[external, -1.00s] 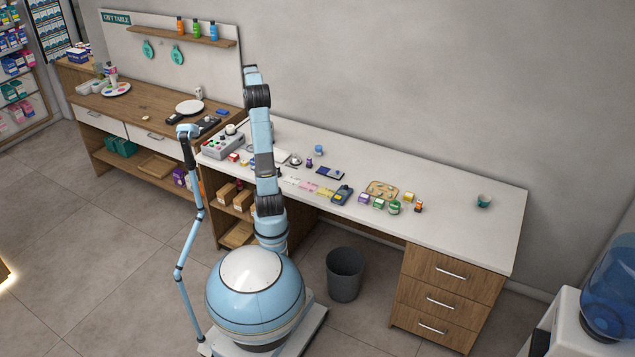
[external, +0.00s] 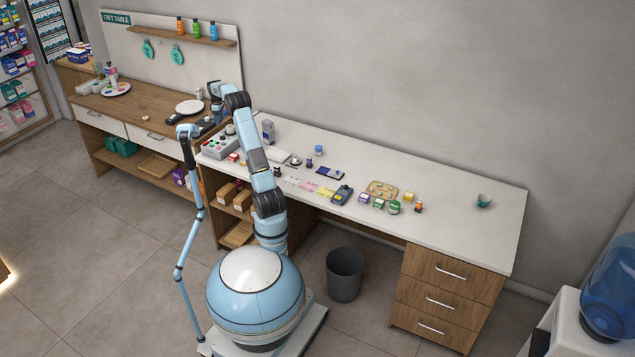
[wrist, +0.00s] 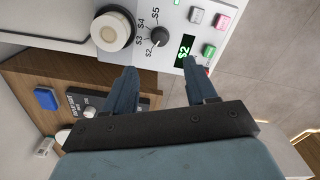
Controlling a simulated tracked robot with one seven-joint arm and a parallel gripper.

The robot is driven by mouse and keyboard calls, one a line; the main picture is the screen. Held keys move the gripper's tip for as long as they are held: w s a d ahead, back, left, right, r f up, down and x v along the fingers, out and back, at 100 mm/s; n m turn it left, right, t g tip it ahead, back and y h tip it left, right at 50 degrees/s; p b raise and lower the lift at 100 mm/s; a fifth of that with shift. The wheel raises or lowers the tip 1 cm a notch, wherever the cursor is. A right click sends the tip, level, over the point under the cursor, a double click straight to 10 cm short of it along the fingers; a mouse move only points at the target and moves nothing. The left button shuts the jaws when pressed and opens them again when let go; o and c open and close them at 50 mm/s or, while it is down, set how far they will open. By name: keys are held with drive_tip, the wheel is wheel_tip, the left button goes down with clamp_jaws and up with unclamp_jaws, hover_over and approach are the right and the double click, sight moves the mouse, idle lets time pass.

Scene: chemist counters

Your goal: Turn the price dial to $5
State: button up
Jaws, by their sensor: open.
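The price dial (wrist: 159,36) is a small black knob on a light grey panel in the wrist view, with $3, $4 and $5 printed around it. A green display (wrist: 185,50) beside it reads $2. The grey control box (external: 222,146) stands at the left end of the white counter in the external view. My gripper (wrist: 163,82) is open and empty in the wrist view, with its two fingers apart just short of the dial and not on it. In the external view my gripper is small and partly hidden by the arm near the box.
A larger white round knob (wrist: 112,31) sits left of the dial, and several coloured buttons (wrist: 209,50) sit to its right. A black device (wrist: 90,105) and a blue block (wrist: 46,98) lie on the wooden counter (wrist: 30,75). Several small items lie along the white counter (external: 460,220).

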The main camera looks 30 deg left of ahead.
sight(223, 137)
wheel_tip(223, 137, down, 11)
drive_tip(key=shift+f, duration=0.1)
idle(0.3)
drive_tip(key=c, duration=1)
